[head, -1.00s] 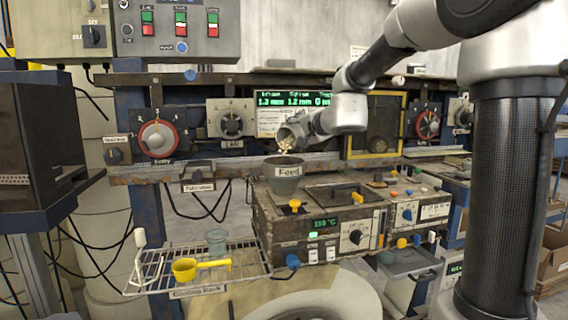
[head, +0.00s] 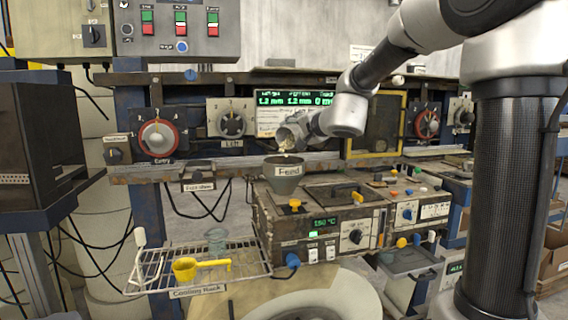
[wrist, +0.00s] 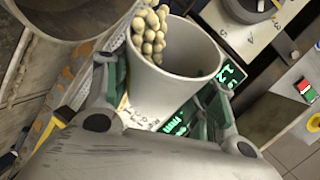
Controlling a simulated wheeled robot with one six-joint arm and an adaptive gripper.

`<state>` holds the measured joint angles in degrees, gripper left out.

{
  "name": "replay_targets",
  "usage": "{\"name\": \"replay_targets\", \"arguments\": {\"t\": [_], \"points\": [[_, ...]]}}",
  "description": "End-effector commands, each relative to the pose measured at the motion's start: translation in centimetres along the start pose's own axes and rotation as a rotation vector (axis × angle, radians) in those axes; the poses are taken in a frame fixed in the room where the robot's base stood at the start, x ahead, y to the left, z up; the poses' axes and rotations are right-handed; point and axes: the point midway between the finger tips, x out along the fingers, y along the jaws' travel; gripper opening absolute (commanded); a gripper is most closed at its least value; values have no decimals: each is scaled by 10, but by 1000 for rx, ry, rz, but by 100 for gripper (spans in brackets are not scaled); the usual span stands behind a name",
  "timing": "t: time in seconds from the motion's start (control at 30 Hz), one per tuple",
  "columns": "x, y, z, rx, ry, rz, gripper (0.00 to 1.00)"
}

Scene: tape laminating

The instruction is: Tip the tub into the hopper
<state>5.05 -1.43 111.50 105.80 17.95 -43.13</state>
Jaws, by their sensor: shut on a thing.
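The tub (wrist: 178,85) is a grey-white cup held tilted in my gripper (wrist: 165,100), whose green-lined fingers are shut on its sides. In the wrist view, pale rounded pellets (wrist: 150,32) lie against the tub's left inner wall and reach its rim. In the head view, the tub (head: 291,136) is tipped with its mouth to the left and down, above the hopper. The hopper (head: 283,172) is a grey funnel labelled "Feed" on top of the machine. A grey round rim (wrist: 60,35) at the wrist view's upper left looks like the hopper.
The machine box (head: 315,222) under the hopper reads 150 °C. A rail with dials (head: 158,137) runs behind the hopper.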

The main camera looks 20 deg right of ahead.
Motion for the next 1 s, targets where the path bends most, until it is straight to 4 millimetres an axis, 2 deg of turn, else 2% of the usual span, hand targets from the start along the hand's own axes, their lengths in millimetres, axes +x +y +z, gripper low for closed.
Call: {"name": "replay_targets", "arguments": {"t": [1.0], "points": [[-3, -4, 3, -80, 36, -34, 30]]}}
